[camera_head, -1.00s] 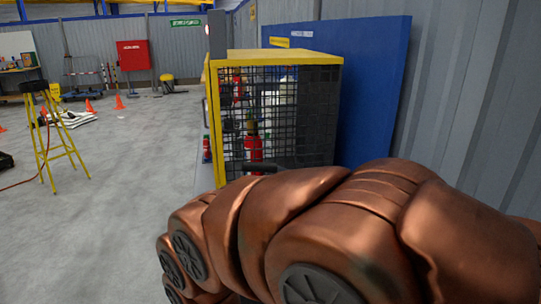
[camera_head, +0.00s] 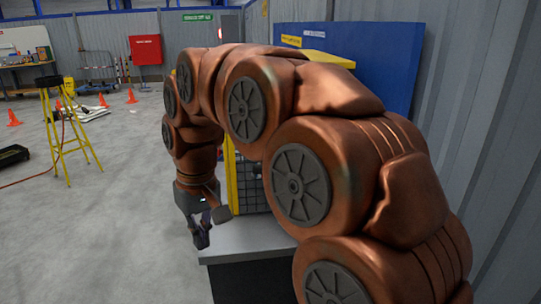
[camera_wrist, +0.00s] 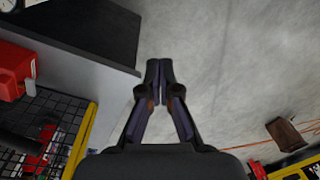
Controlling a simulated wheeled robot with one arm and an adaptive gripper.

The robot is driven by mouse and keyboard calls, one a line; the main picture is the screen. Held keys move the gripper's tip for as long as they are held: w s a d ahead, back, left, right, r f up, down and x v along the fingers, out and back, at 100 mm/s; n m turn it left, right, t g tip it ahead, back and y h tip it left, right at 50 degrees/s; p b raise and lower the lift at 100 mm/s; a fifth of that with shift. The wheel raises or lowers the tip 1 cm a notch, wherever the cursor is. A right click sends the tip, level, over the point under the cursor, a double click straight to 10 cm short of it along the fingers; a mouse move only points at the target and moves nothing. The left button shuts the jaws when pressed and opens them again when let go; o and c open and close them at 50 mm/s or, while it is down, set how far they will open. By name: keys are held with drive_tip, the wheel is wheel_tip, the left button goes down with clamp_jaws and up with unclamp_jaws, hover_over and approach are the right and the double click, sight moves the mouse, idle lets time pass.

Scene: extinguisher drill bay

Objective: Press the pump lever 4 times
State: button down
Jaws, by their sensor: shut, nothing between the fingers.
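I cannot make out the pump lever in any current view. A red box-like part (camera_wrist: 14,72) and part of a round dial (camera_wrist: 9,5) show at the left edge of the wrist view; I cannot tell if they belong to the pump. My gripper (camera_head: 202,238) hangs pointing down by the left front edge of a grey bench (camera_head: 245,238). In the wrist view the fingertips (camera_wrist: 159,68) meet, shut and empty, over open floor beside the bench corner. My arm hides most of the bench top and what stands on it in the head view.
A yellow-framed black mesh cage (camera_head: 250,185) stands on the bench, mostly behind my arm; its mesh shows in the wrist view (camera_wrist: 60,112). A blue panel (camera_head: 385,60) and grey wall are at the right.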

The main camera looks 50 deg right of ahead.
drive_tip(key=w+d+r+m+t+p, duration=0.1)
drive_tip(key=w+d+r, duration=0.35)
drive_tip(key=d, duration=0.25)
drive_tip(key=w+d+r+m+t+p, duration=0.1)
drive_tip(key=w+d+r+m, duration=0.1)
drive_tip(key=w+d+r, duration=0.45)
drive_tip(key=s+d+r+m+p, duration=0.1)
drive_tip(key=d, duration=0.8)
drive_tip(key=s+d+r+m+p, duration=0.1)
drive_tip(key=s+d+r+m, duration=0.1)
drive_tip(key=d, duration=0.6)
drive_tip(key=shift+d+r+t+h, duration=0.25)
drive_tip(key=shift+d+t+h, duration=0.15)
drive_tip(key=shift+f, duration=0.1)
drive_tip(key=shift+b+x, duration=1.15)
drive_tip(key=shift+x, duration=5.75)
